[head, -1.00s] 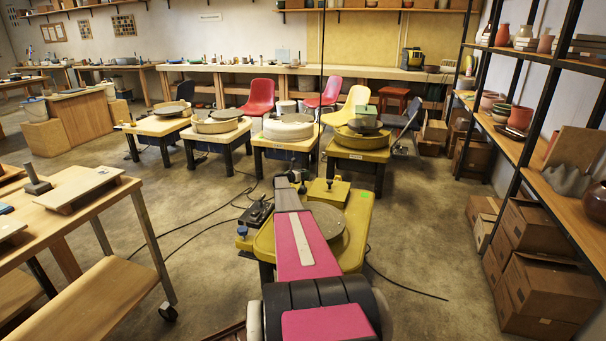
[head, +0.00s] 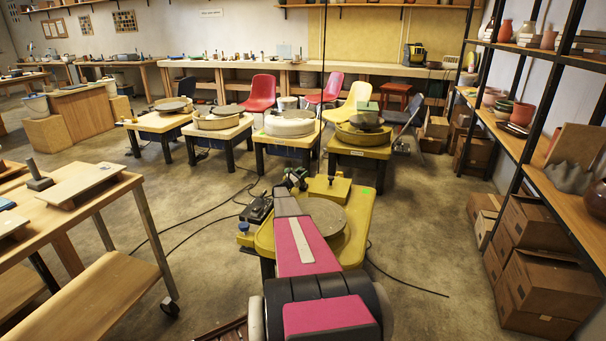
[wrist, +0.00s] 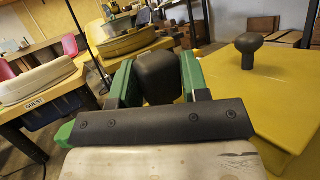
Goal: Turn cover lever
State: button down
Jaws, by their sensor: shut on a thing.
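The near pottery wheel has a yellow table (head: 356,205) with a round grey wheel head (head: 328,217). A yellow box-shaped cover (head: 322,188) stands at its far edge. In the wrist view, my gripper (wrist: 157,75), with green fingers, is shut on a black rounded lever handle (wrist: 157,80). The handle fills the space between the fingers; its lower part is hidden behind a dark bar of the gripper. My gripper also shows in the head view (head: 295,177), small, just left of the cover. A second black knob (wrist: 248,47) stands upright on a yellow surface, right of my gripper and apart from it.
Several other wheels stand in a row behind. A wooden cart (head: 118,262) is at the left, shelving (head: 500,135) at the right. Cables cross the floor.

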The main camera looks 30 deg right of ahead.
dwell(0.3)
jog(key=c, duration=0.6)
grip_release()
jog(key=r, duration=0.4)
jog(key=shift+a+r, duration=0.25)
jog(key=a+r, duration=0.2)
jog(key=a, duration=0.1)
jog(key=a+r, duration=0.2)
jog(key=a, duration=0.2)
jog(key=a+r, duration=0.2)
jog(key=a, duration=0.2)
jog(key=shift+a+r, duration=0.15)
jog(key=shift+r, duration=0.05)
jog(key=shift+w, duration=0.1)
